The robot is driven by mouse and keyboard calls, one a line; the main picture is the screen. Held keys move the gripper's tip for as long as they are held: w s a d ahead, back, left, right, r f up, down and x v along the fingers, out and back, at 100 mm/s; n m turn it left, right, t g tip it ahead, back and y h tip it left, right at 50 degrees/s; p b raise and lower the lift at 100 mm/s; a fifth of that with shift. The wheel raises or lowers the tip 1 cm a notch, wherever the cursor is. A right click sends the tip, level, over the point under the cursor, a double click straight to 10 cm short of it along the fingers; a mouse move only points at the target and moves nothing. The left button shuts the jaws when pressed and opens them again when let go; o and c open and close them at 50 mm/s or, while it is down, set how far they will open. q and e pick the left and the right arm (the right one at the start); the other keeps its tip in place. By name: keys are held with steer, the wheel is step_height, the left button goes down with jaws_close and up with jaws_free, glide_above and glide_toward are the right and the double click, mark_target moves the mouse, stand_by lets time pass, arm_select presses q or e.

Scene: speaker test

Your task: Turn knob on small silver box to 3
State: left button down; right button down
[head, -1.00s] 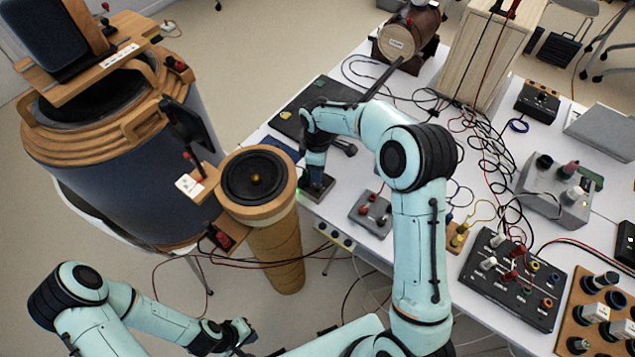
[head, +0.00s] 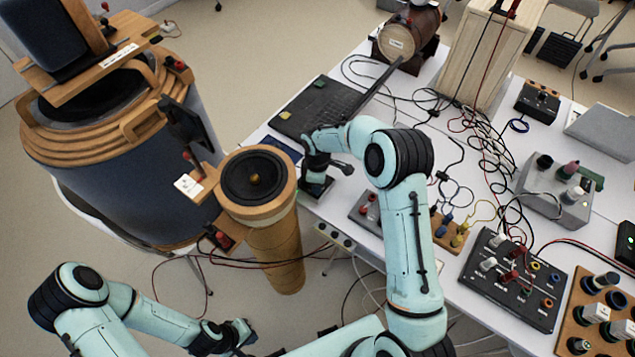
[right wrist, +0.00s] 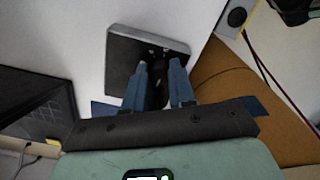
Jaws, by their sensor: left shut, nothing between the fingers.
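The small silver box (head: 308,192) sits on the table's near-left edge, mostly hidden under my right gripper (head: 315,180) in the head view. The knob's pointer and the scale numbers cannot be read. My left gripper (head: 243,335) is shut and empty, low at the left, away from the table.
A round wooden-rimmed speaker column (head: 255,176) stands just left of the box. A grey box with red knobs (head: 367,207) is to the right, partly behind my right arm. Loose cables (head: 455,195) cover the table's middle.

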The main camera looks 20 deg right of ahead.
arm_select(q)
steer(key=shift+s+f, duration=0.15)
arm_select(e)
steer(key=shift+m, duration=0.3)
steer(key=m+b, duration=0.1)
steer(key=m, duration=0.2)
steer(key=shift+m, duration=0.3)
steer(key=m+b, duration=0.1)
steer(key=m, duration=0.3)
steer(key=shift+a+m, duration=0.1)
steer(key=shift+m, duration=0.2)
steer(key=m, duration=0.4)
arm_select(q)
steer(key=shift+s+f, duration=0.55)
steer(key=shift+f, duration=0.2)
steer(key=shift+s+f, duration=0.55)
steer(key=shift+f, duration=0.15)
arm_select(e)
steer(key=shift+r+m, duration=0.1)
steer(key=shift+m, duration=2.1)
steer(key=c, duration=0.9)
jaws_free()
steer(key=shift+c, duration=0.2)
